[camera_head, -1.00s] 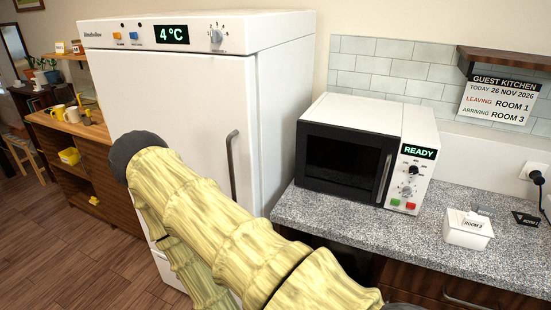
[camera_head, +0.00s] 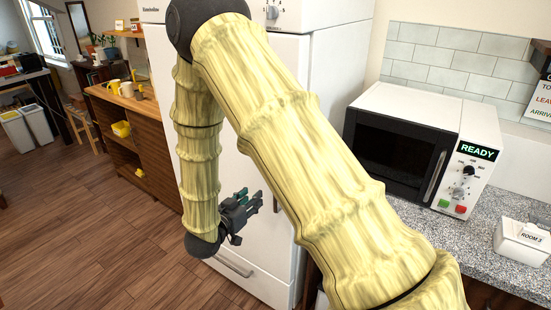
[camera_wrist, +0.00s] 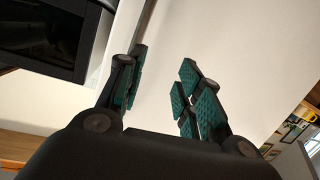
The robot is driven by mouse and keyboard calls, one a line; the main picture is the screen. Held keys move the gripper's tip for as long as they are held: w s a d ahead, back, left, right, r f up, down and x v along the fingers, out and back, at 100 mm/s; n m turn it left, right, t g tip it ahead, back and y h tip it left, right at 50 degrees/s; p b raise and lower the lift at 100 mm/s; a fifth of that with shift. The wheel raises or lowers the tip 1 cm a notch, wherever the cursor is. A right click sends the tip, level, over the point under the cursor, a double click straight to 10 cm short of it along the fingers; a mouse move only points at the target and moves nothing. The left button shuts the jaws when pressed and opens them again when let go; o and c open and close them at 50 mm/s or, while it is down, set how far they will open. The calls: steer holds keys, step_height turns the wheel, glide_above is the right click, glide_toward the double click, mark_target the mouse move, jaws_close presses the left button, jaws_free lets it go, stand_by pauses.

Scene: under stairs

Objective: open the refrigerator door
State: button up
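The white refrigerator (camera_head: 338,65) stands behind my arm in the head view. Its upper door (camera_head: 290,62) looks shut, and my arm hides much of it, including the upright handle. A lower panel with a horizontal grey handle (camera_head: 233,266) shows beneath. My gripper (camera_head: 252,198) is in front of the refrigerator at about the height of the lower part of the front, fingers pointing right. In the wrist view my gripper (camera_wrist: 160,85) has its two fingers apart with nothing between them. A large pale surface (camera_wrist: 230,55) lies beyond them; contact cannot be told.
A black-and-white microwave (camera_head: 405,150) sits on the speckled counter (camera_head: 470,215) to the right, with a white box (camera_head: 522,240) on it. A wooden shelf unit (camera_head: 150,150) with mugs stands to the left. The wooden floor (camera_head: 90,230) at left is open.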

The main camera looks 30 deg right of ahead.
step_height(320, 180, up, 12)
steer(key=m+g+h, duration=0.4)
steer(key=m+g, duration=0.1)
steer(key=w+d+p, duration=0.1)
steer(key=d+p, duration=0.2)
steer(key=d, duration=0.7)
steer(key=shift+w, duration=0.15)
steer(key=shift+d+f, duration=0.1)
steer(key=shift+c, duration=0.3)
jaws_close()
